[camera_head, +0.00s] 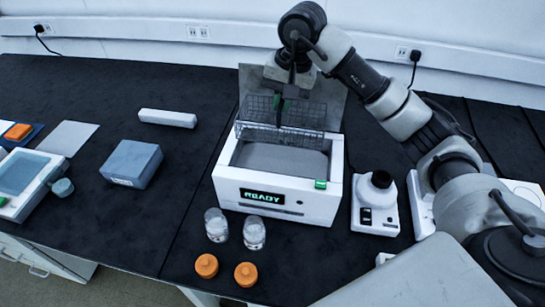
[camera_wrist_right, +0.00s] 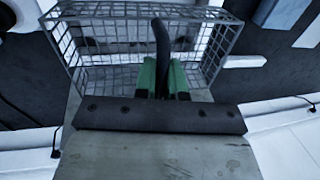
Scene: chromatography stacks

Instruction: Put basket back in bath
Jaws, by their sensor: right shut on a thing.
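The wire basket (camera_head: 254,126) hangs above the open bath, roughly level in the head view. My right gripper (camera_head: 283,104) is shut on the basket's upright handle, which is black in the right wrist view. Its green fingertips (camera_wrist_right: 165,80) show there on both sides of the handle, with the wire basket (camera_wrist_right: 90,35) beyond. The bath (camera_head: 225,180) is a white box with a grey inside, a raised lid behind and a display reading READY. The basket's lower edge overlaps the bath's opening in the picture; I cannot tell whether they touch. My left gripper is not in view.
Two clear jars (camera_head: 254,235) and two orange caps (camera_head: 246,274) stand in front of the bath. A small white device with a black top (camera_head: 376,205) is close on its right. A blue-grey box (camera_head: 131,163) and a white bar (camera_head: 167,118) lie to the left.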

